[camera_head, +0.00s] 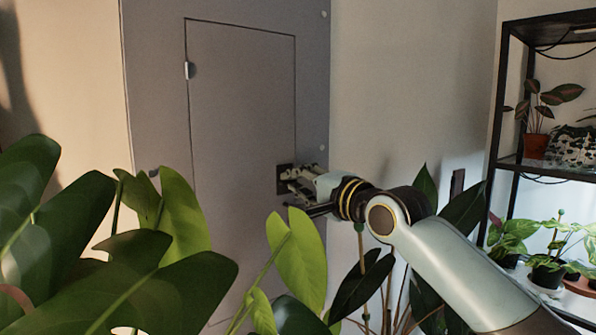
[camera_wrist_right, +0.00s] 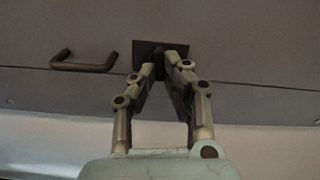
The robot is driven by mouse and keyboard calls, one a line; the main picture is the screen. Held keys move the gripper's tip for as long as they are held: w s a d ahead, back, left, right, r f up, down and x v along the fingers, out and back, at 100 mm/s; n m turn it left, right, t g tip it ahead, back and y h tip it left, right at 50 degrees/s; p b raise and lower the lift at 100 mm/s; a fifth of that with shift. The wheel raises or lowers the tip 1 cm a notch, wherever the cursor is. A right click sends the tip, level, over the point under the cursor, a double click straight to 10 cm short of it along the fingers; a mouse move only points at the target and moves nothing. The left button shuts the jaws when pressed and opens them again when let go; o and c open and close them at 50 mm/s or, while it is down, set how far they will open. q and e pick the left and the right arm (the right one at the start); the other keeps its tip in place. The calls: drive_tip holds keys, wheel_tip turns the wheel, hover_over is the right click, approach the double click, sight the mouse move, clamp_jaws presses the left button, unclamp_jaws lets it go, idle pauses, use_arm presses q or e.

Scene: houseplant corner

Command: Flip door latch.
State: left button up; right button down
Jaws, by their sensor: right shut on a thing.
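The grey door (camera_head: 240,100) is set in a wider grey panel on the wall and looks closed. A dark square latch plate (camera_head: 283,181) sits at its right edge; it also shows in the wrist view (camera_wrist_right: 139,46). My right gripper (camera_head: 290,180) reaches it from the right. In the wrist view, its two fingers (camera_wrist_right: 161,68) close together on the dark latch lever at the plate. The fingers hide most of the lever, so I cannot tell its exact angle. My left gripper is not in view.
A dark U-shaped handle (camera_wrist_right: 84,66) is beside the latch in the wrist view. Large leaves (camera_head: 130,270) fill the lower left, and another plant (camera_head: 300,262) stands below my right arm. A black shelf (camera_head: 503,110) with potted plants stands at the right.

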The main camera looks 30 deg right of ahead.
drive_tip(key=shift+f+m, duration=0.1)
drive_tip(key=shift+m, duration=0.6)
drive_tip(key=c, duration=1.4)
unclamp_jaws()
drive_tip(key=shift+s, duration=0.1)
drive_tip(key=shift+s+d, duration=0.3)
drive_tip(key=shift+s, duration=1.65)
drive_tip(key=shift+s+d, duration=0.25)
drive_tip(key=shift+s, duration=1.75)
drive_tip(key=shift+s+d, duration=0.3)
drive_tip(key=shift+s, duration=1.65)
